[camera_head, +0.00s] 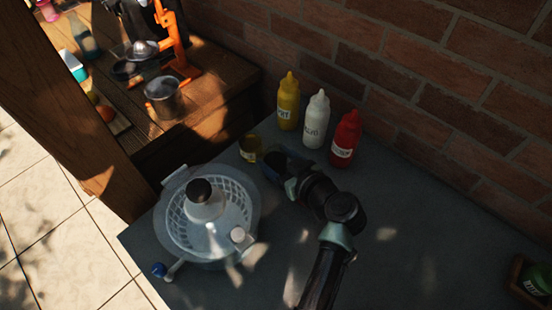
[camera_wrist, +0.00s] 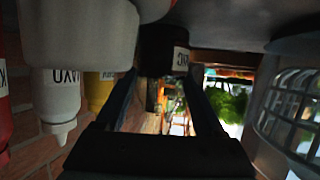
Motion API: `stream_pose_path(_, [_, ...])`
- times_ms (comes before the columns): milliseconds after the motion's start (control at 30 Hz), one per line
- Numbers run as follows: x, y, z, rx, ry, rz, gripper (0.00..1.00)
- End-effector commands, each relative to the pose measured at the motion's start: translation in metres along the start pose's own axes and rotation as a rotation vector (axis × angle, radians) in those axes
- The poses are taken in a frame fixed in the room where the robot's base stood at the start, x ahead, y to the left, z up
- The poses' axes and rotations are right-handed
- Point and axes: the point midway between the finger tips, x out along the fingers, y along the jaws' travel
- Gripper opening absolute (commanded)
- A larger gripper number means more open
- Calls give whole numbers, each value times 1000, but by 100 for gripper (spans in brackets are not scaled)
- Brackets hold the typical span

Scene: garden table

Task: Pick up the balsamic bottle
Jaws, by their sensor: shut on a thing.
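The balsamic bottle is the dark bottle with a white label (camera_wrist: 181,60) between my fingers in the wrist view, where the picture is upside down. In the head view, a small olive-gold bottle with a pale label (camera_head: 250,148), apparently the same one, shows at the tip of my gripper (camera_head: 273,163). My gripper (camera_wrist: 163,95) is shut on it, with one finger along each side. The far part of the bottle is partly hidden by the fingers. I cannot tell whether its base touches the grey table.
Yellow (camera_head: 288,101), white mayo (camera_head: 316,119) and red (camera_head: 345,138) squeeze bottles stand close behind and right of my gripper, before the brick wall. A salad spinner (camera_head: 245,235) stands at front left.

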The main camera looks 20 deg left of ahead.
Motion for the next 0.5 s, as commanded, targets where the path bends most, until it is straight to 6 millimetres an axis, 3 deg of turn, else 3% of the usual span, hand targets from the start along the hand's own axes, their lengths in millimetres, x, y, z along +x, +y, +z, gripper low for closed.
stream_pose_path(500, [-17,1,-43,-5,3,2,0])
